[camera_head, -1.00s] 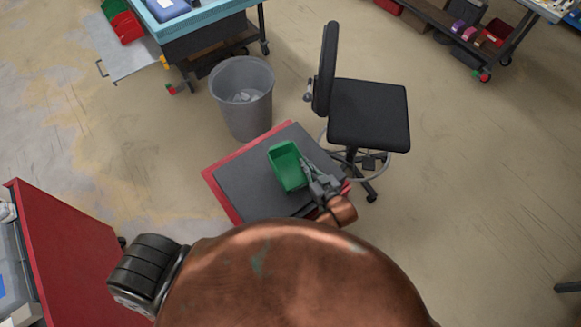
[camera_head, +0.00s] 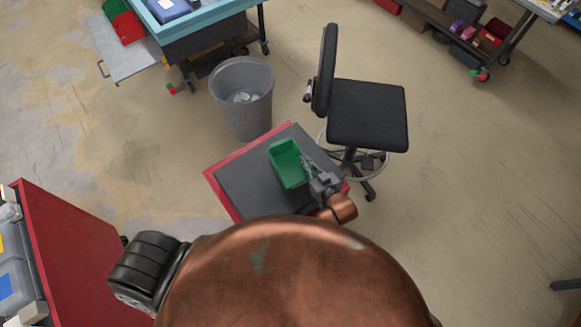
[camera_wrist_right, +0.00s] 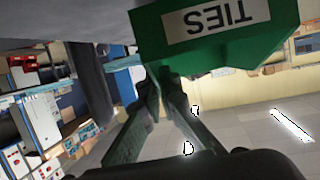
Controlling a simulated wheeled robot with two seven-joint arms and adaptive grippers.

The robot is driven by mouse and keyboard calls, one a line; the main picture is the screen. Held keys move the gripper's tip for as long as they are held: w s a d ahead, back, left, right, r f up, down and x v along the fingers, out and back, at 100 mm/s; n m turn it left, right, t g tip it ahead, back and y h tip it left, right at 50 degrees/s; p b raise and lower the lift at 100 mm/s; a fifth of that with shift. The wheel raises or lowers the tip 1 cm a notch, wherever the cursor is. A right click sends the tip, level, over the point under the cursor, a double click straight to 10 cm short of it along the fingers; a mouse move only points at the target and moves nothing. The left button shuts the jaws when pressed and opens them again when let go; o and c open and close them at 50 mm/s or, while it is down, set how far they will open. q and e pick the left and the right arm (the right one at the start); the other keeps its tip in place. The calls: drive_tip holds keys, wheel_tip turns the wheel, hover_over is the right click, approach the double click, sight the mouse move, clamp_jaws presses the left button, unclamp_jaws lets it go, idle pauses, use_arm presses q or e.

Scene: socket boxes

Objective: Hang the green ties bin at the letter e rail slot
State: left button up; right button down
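The green ties bin (camera_head: 287,165) is an open-topped box at the middle of the head view, over the dark top of a red cart. In the right wrist view the bin (camera_wrist_right: 240,45) fills the top, its white TIES label upside down. My right gripper (camera_head: 308,165) is at the bin's right side in the head view. In the wrist view its two fingers (camera_wrist_right: 167,85) converge on the bin's edge and appear shut on it. Whether the bin touches the cart top is unclear. My left gripper is out of view. I cannot make out a rail slot marked e.
The red cart (camera_head: 238,205) has a dark grey top. A grey waste bin (camera_head: 243,118) and a black chair (camera_head: 368,115) stand just behind it. A red panel (camera_head: 75,250) with bins beside it is at the left. Open floor lies at the right.

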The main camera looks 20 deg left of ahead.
drive_tip(key=shift+f+p+v, duration=0.25)
drive_tip(key=shift+p+v, duration=0.6)
drive_tip(key=shift+v, duration=0.4)
drive_tip(key=shift+f+p+v, duration=0.25)
drive_tip(key=shift+p+v, duration=0.55)
drive_tip(key=shift+v, duration=0.45)
drive_tip(key=shift+s+d+p, duration=1.25)
drive_tip(key=shift+s+d, duration=0.5)
drive_tip(key=shift+d, duration=0.05)
drive_tip(key=shift+s+d, duration=0.1)
